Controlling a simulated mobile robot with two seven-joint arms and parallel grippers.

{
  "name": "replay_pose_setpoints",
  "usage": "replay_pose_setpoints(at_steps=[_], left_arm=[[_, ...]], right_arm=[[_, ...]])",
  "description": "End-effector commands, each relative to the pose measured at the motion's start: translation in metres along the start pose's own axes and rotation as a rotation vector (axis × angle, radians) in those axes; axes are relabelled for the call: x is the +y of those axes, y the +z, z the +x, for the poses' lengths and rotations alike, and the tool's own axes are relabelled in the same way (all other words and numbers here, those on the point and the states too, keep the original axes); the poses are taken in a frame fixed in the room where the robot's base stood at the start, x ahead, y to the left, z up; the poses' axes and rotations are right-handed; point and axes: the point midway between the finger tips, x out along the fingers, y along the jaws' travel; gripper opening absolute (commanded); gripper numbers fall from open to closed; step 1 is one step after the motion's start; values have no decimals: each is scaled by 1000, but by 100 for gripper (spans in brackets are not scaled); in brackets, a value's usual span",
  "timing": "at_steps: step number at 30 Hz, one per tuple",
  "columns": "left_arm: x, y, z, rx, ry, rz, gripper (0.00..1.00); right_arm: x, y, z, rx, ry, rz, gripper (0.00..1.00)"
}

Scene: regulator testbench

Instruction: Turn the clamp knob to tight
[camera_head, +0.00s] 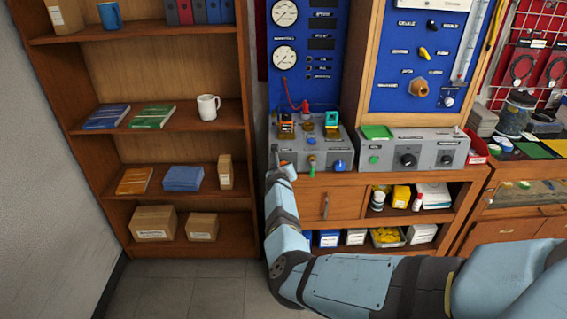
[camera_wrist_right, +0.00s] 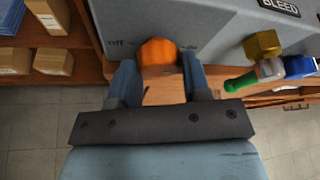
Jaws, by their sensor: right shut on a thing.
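An orange knob (camera_wrist_right: 158,52) sits on the sloped front of the grey bench unit (camera_head: 330,160). In the right wrist view the fingers of my right gripper (camera_wrist_right: 159,72) stand on either side of it, shut on it. Small lettering shows at both sides of the knob; the left reads like "Off", the right is too blurred to read. In the head view my right gripper (camera_head: 282,170) is at the left end of the grey unit. I cannot read a label naming the clamp knob. My left gripper is not in view.
Right of the orange knob are a green handle (camera_wrist_right: 240,82), a gold block (camera_wrist_right: 262,45) and a blue knob (camera_head: 339,165). A second grey unit with black knobs (camera_head: 408,160) stands farther right. A wooden shelf (camera_head: 190,130) stands at left; floor (camera_head: 180,285) before it is clear.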

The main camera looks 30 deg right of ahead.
Motion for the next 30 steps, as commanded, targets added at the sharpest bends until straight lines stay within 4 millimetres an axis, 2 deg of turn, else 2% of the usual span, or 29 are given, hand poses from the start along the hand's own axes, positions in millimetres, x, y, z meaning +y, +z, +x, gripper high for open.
replay_pose_setpoints(at_steps=[1,3,12,29,30], left_arm=[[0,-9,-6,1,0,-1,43],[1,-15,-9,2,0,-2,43],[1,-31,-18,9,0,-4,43],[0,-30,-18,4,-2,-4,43],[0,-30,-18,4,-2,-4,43]], right_arm=[[-2,4,-2,1,12,29,20],[-2,4,-2,1,28,67,20],[-1,1,0,0,72,173,20],[-1,0,0,-1,81,197,20],[-1,0,0,-1,81,196,53]])
